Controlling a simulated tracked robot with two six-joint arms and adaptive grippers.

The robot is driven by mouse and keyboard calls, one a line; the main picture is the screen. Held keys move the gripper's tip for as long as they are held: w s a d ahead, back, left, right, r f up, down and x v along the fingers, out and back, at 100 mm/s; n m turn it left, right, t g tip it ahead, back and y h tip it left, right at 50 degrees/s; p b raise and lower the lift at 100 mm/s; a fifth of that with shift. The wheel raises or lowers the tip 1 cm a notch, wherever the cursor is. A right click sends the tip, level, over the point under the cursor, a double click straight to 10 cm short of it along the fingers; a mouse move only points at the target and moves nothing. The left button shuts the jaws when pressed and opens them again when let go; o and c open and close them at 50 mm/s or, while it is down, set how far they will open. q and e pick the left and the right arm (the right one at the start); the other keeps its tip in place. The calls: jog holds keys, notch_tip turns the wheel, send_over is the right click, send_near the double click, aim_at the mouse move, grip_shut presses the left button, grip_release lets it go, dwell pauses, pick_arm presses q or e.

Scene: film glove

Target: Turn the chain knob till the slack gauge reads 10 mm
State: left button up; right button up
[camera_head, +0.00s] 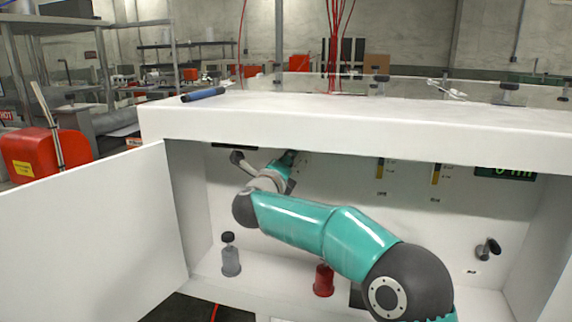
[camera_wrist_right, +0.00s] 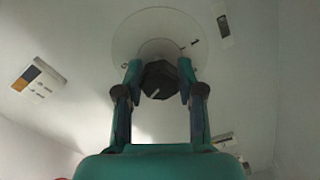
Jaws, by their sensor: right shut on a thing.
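A dark faceted knob (camera_wrist_right: 158,80) with a light pointer line sits in front of a round pale plate (camera_wrist_right: 140,40) in the right wrist view. My right gripper (camera_wrist_right: 160,84) has its two fingers closed on either side of the knob. In the head view my right gripper (camera_head: 291,160) is at the back wall of the white cabinet, and the arm hides the knob. A dark display (camera_head: 505,172) with green characters is at the upper right; its top is cut off by the cabinet edge and I cannot read it fully. My left gripper is out of view.
The white cabinet (camera_head: 360,125) has an open door (camera_head: 85,235) at left. A grey bottle (camera_head: 231,262) and a red bottle (camera_head: 323,280) stand on its floor. A dark handle (camera_head: 487,249) sticks out at right.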

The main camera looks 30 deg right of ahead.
jog(key=shift+n+p, duration=0.45)
jog(key=shift+n, duration=0.05)
jog(key=shift+a+f, duration=0.1)
jog(key=o, duration=1.2)
jog(key=shift+c, duration=0.2)
jog(key=v, duration=1.2)
jog(key=shift+w, duration=0.1)
